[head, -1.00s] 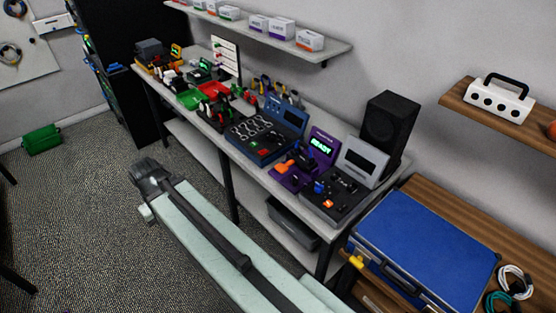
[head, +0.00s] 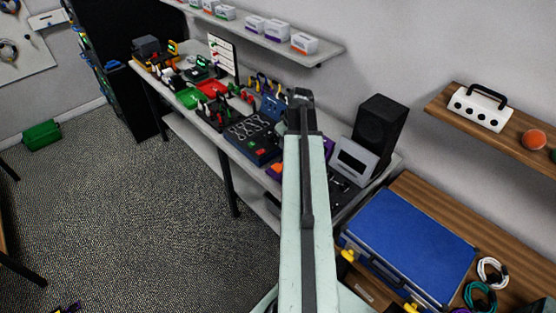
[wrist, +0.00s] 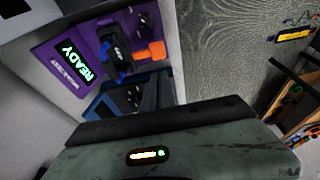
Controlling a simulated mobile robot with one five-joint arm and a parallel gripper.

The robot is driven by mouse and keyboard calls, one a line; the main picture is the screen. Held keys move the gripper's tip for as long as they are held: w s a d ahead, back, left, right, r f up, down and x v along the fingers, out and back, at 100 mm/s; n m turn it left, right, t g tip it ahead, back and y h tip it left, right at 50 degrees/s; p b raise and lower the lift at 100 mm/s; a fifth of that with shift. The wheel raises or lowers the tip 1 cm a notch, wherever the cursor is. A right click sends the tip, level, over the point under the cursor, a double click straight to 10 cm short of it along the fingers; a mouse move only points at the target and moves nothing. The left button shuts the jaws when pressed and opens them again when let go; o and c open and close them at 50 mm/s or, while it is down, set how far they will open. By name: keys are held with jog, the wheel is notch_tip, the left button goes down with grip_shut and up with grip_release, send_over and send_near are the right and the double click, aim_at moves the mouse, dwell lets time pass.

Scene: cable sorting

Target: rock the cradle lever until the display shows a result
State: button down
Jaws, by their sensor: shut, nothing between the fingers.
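The purple device (wrist: 107,35) shows in the wrist view, its display (wrist: 75,62) lit with green "READY". A black cradle (wrist: 115,50) sits on it, with an orange lever end (wrist: 150,52) to its right. In the head view my arm hides most of the device; a bit of orange (head: 275,168) shows left of the arm and a bit of purple (head: 328,147) right of it. My gripper (head: 300,96) is shut and empty at the arm's far end, in front of the bench in the picture. Its contact with anything cannot be told.
A blue device with cables (head: 252,138) stands left of the purple one, a grey-screened device (head: 354,160) right of it. A black speaker (head: 380,125) stands behind. A blue case (head: 410,245) lies on the wooden bench at right.

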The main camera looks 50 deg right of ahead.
aim_at(277, 167)
jog(key=shift+f, duration=0.2)
jog(key=b+x, duration=0.9)
jog(key=s+b+x, duration=0.1)
jog(key=b+x, duration=0.4)
jog(key=shift+s+f, duration=0.1)
jog(key=shift+a, duration=0.1)
